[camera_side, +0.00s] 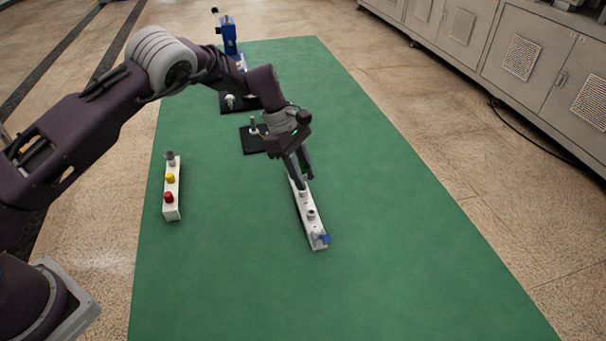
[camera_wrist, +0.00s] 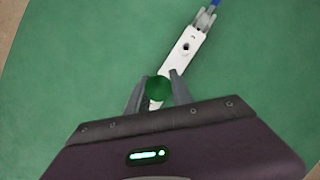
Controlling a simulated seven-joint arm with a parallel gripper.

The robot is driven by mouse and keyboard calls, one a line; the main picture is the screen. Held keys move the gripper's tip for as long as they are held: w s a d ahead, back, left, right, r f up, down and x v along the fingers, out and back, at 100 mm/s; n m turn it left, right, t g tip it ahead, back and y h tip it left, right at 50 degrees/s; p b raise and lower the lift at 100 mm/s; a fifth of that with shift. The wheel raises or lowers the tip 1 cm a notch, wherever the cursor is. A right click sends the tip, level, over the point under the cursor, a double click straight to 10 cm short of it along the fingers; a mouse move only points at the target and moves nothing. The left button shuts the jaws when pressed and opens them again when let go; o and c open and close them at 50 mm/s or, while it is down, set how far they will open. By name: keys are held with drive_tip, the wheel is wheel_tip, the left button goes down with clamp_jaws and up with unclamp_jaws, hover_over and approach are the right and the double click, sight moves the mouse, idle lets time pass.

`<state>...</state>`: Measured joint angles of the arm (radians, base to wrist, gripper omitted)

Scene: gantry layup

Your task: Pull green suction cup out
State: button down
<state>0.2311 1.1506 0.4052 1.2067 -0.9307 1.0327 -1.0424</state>
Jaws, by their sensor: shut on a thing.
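The green suction cup (camera_wrist: 158,88) shows in the wrist view as a dark green disc between my fingertips. My gripper (camera_wrist: 155,90) is shut on it, with one finger on each side. Under it is a white bar-shaped block (camera_wrist: 178,58) with round holes along its top. In the side view my gripper (camera_side: 302,178) is over the far part of the white block (camera_side: 307,213), and the fingers hide the green cup there. I cannot tell whether the cup is still seated in the block.
A blue fitting (camera_side: 325,239) sits at the block's near end. A second white block (camera_side: 172,195) with red, yellow and grey cups stands left. A black plate (camera_side: 250,140) and a blue device (camera_side: 229,38) are farther back. The green mat (camera_side: 420,270) is clear at right and front.

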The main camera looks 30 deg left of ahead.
sight(305, 167)
drive_tip(key=shift+r, duration=1.75)
